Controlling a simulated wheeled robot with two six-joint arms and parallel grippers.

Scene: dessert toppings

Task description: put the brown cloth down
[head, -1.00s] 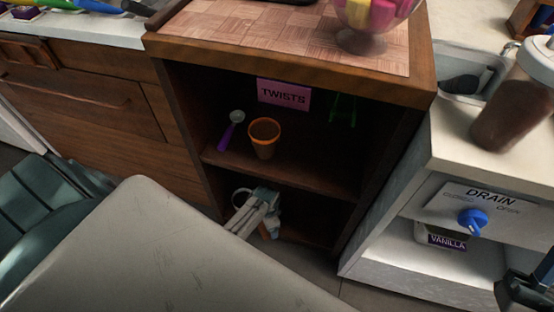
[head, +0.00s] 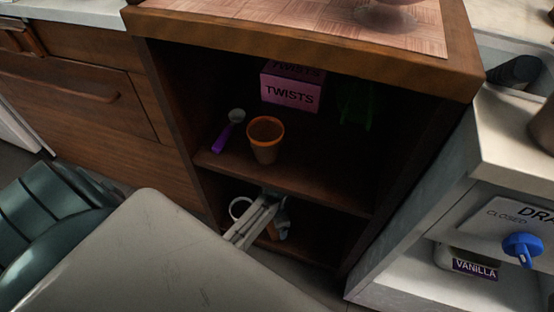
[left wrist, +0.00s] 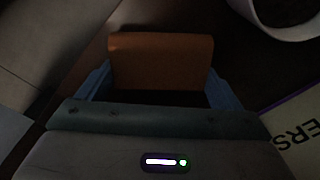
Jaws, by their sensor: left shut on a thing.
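The brown cloth (left wrist: 160,62) shows in the left wrist view as an orange-brown folded piece between the two blue fingers of my left gripper (left wrist: 155,88). The fingers are shut on it. In the head view my left gripper (head: 280,213) reaches into the dark lower compartment of the wooden shelf unit (head: 300,178). Only a small orange-brown bit of the cloth (head: 271,230) shows there, beside the gripper. I cannot tell whether the cloth touches the compartment floor. My right gripper is not in view.
A white ring-shaped item (head: 240,208) stands left of the gripper in the lower compartment. A lettered box (left wrist: 300,130) is close at right in the wrist view. Above are an orange cup (head: 265,140), a purple scoop (head: 228,132) and a pink TWISTS box (head: 291,92).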

